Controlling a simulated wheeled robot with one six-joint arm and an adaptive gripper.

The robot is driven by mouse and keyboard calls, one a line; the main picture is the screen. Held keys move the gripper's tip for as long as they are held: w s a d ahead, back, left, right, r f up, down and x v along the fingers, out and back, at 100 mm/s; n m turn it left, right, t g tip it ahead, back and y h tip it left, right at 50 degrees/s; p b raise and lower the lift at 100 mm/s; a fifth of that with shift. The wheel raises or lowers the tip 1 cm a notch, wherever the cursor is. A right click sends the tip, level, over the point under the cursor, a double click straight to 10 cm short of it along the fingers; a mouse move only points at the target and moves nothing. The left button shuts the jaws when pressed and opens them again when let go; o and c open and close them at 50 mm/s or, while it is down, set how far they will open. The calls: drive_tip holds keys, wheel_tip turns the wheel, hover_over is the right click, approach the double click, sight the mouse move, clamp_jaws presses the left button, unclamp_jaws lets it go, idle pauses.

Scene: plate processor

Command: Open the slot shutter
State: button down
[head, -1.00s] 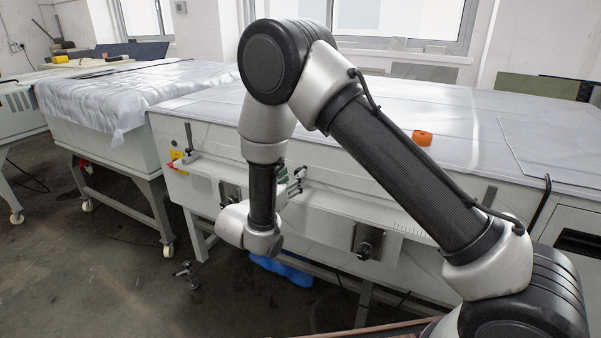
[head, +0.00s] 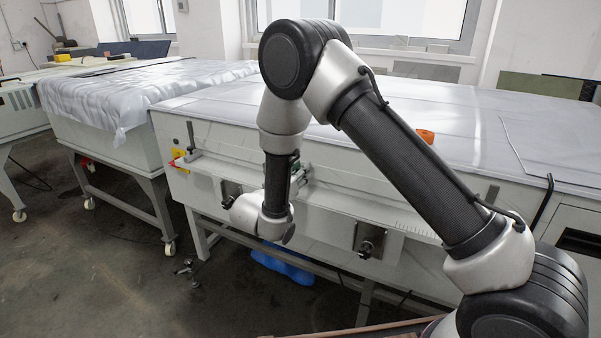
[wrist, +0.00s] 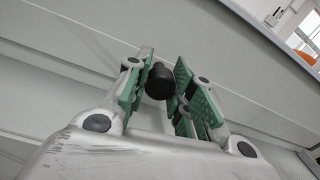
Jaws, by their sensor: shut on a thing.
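My gripper (wrist: 165,92) is shut on a black knob (wrist: 160,78), which sits between its green finger pads in the wrist view. The knob is in front of a long pale panel (wrist: 65,65) that runs across the view; I take this for the slot shutter, but its exact edges are unclear. In the head view my gripper (head: 300,174) is at the front face of the white plate processor (head: 370,160), partly hidden behind my own arm. The knob cannot be made out there.
Two dark clamp-like knobs (head: 369,240) and (head: 230,192) stick out below on the processor's front. An orange object (head: 425,136) lies on its top. A covered table (head: 150,90) stands to the left. Blue material (head: 283,262) lies underneath. The floor in front is open.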

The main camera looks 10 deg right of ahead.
wheel_tip(320, 180, up, 4)
drive_tip(key=shift+r, duration=0.2)
drive_tip(key=c, duration=1.2)
unclamp_jaws()
drive_tip(key=shift+o, duration=0.2)
drive_tip(key=v, duration=1.2)
drive_tip(key=shift+f, duration=0.1)
